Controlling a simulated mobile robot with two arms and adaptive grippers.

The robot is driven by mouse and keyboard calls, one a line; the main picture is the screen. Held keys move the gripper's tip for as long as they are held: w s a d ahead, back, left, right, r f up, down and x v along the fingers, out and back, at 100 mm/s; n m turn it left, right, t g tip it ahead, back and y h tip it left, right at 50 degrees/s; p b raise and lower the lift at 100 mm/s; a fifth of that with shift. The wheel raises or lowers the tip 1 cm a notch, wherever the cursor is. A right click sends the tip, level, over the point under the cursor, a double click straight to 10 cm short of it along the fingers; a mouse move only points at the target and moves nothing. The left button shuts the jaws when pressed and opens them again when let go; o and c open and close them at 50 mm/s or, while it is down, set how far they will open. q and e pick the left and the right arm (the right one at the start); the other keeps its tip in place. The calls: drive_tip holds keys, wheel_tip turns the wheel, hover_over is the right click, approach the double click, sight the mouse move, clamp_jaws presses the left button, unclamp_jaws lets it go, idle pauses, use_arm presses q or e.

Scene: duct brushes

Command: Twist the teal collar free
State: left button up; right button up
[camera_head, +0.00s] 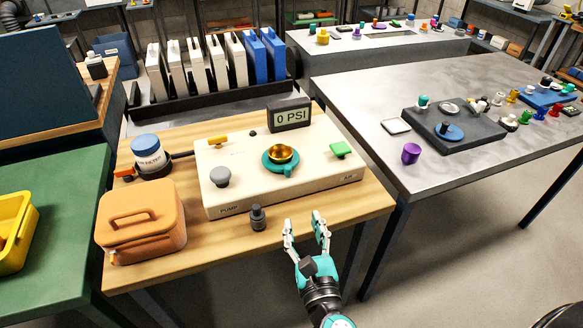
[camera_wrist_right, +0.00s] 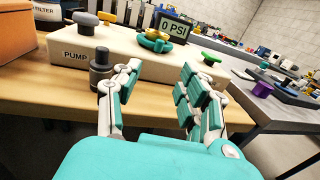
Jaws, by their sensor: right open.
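The teal collar (camera_head: 281,168) sits on top of the cream pump box, around the base of a gold cup-shaped fitting (camera_head: 281,153). In the right wrist view the collar (camera_wrist_right: 154,43) shows beyond my fingers, with the gold fitting above it. My left gripper is not in view.
The cream box (camera_head: 240,150) carries a grey knob (camera_head: 220,176), a green knob (camera_head: 340,149) and a 0 PSI display (camera_head: 289,115). A small black fitting (camera_head: 258,217) stands before it.

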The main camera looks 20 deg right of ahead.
drive_tip(key=p, duration=0.1)
approach(288, 171)
drive_tip(key=w, duration=0.5)
drive_tip(key=w+d+p, duration=0.1)
drive_tip(key=w, duration=0.2)
drive_tip(key=shift+f, duration=0.1)
drive_tip(key=shift+w+d, duration=0.1)
drive_tip(key=shift+w, duration=0.3)
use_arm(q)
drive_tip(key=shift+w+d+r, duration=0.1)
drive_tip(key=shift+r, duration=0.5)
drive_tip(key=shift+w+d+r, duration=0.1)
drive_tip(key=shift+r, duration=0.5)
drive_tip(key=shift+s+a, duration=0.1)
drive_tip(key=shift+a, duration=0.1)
use_arm(e)
clamp_jaws()
